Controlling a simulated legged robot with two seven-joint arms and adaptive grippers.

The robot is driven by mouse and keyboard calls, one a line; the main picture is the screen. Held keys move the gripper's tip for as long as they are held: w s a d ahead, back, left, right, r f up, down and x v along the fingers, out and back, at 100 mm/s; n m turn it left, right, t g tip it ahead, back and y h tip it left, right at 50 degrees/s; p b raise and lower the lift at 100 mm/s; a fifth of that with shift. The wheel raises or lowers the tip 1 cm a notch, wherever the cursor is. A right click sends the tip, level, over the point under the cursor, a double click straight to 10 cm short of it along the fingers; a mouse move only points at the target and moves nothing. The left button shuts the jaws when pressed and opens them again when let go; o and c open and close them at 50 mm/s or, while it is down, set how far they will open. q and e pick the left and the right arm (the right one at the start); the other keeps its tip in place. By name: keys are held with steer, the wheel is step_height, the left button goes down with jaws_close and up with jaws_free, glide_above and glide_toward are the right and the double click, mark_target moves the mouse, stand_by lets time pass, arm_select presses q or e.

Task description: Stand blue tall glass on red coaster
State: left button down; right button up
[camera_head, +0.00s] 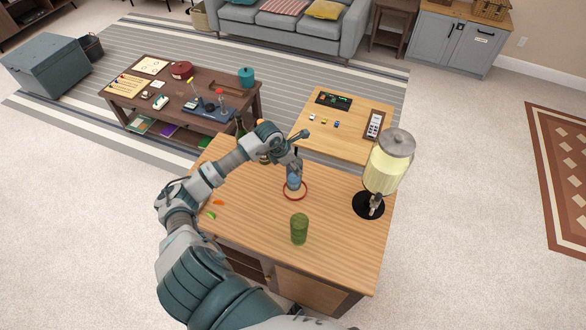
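The blue tall glass (293,182) stands upright in the middle of the wooden bar counter. Its base appears to be inside the ring of the red coaster (296,198), whose red rim shows around it. My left gripper (301,148) is just above and behind the glass, with its fingers spread wide apart. Part of the gripper overlaps the top of the glass, so I cannot tell whether they touch. My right gripper is not in view.
A green glass (299,229) stands nearer the front edge. A drink dispenser (387,164) stands at the right on a black base. A green bottle (240,128) and an amber bottle are partly hidden behind my arm. Small orange and green pieces (212,215) lie at the left.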

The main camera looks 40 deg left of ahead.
arm_select(q)
steer(key=f, duration=0.1)
steer(key=f+p, duration=0.1)
steer(key=shift+d+f, duration=0.25)
steer(key=shift+f, duration=0.4)
steer(key=shift+c, duration=1.3)
jaws_free()
steer(key=shift+a, duration=0.15)
steer(key=b+v, duration=0.1)
steer(key=v, duration=1.1)
steer(key=shift+b, duration=0.35)
steer(key=shift+f, duration=0.1)
